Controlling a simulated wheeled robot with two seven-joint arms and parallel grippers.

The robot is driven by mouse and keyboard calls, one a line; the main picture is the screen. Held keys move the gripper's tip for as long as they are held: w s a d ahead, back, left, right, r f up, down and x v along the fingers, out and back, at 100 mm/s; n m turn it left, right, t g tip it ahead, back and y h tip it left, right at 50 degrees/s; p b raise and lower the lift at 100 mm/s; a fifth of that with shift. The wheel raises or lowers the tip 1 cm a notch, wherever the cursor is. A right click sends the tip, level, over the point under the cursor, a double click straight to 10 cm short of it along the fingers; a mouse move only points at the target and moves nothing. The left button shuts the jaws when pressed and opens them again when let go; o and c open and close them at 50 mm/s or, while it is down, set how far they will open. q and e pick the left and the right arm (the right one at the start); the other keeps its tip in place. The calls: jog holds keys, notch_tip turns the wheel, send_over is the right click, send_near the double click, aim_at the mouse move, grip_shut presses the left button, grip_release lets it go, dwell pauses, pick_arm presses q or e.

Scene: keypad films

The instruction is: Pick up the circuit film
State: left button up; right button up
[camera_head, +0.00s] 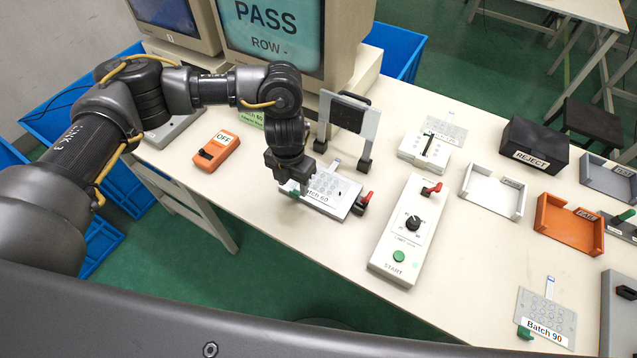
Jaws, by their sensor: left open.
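A pale grey circuit film (331,187) with rows of round marks and a partly hidden "Batch" label lies on a white test fixture with a red-handled lever (363,200). My left gripper (296,188) points down at the film's left end, open; its fingers hide that end, and I cannot tell whether they touch it. A second film (545,312), labelled "Batch 90", with a green tab, lies at the front right. Another film (443,127) lies at the back. My right gripper is not in view.
A black-and-grey frame (347,125) stands just behind the fixture. A white START box (410,230) with a knob is to its right. The REJECT box (530,145), white tray (493,193) and orange tray (570,223) are further right. A monitor (275,35) reads PASS.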

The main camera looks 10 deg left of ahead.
aim_at(294, 193)
pick_arm(q)
notch_tip(294, 193, down, 3)
jog(key=shift+f, duration=0.15)
jog(key=c, duration=1.1)
